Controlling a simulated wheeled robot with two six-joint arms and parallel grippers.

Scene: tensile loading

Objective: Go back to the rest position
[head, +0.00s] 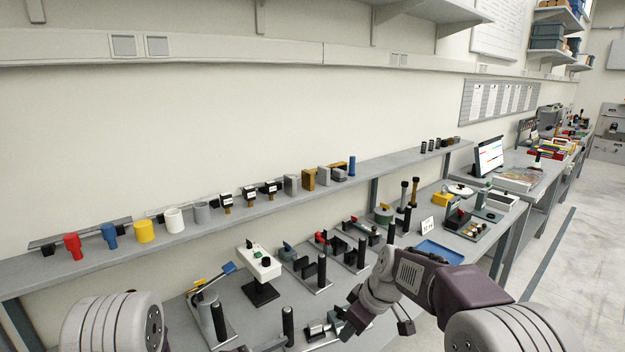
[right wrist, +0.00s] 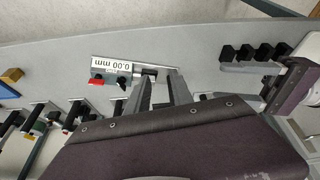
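My right arm comes in from the lower right of the head view, with its gripper (head: 358,316) low over the front part of the bench (head: 245,318). In the right wrist view the two fingers of the right gripper (right wrist: 160,84) stand apart with nothing held between them. A small gauge with a "0.00 mm" display (right wrist: 112,67) lies beyond the fingertips; its metal end shows near them, and I cannot tell how close.
Test fixtures, including a white device (head: 259,262) on a black stand, and black upright posts (head: 322,270) crowd the bench near my right arm. A blue tray (head: 440,251) lies to the right. A raised shelf (head: 262,208) carries coloured cylinders and blocks. Open floor lies at right.

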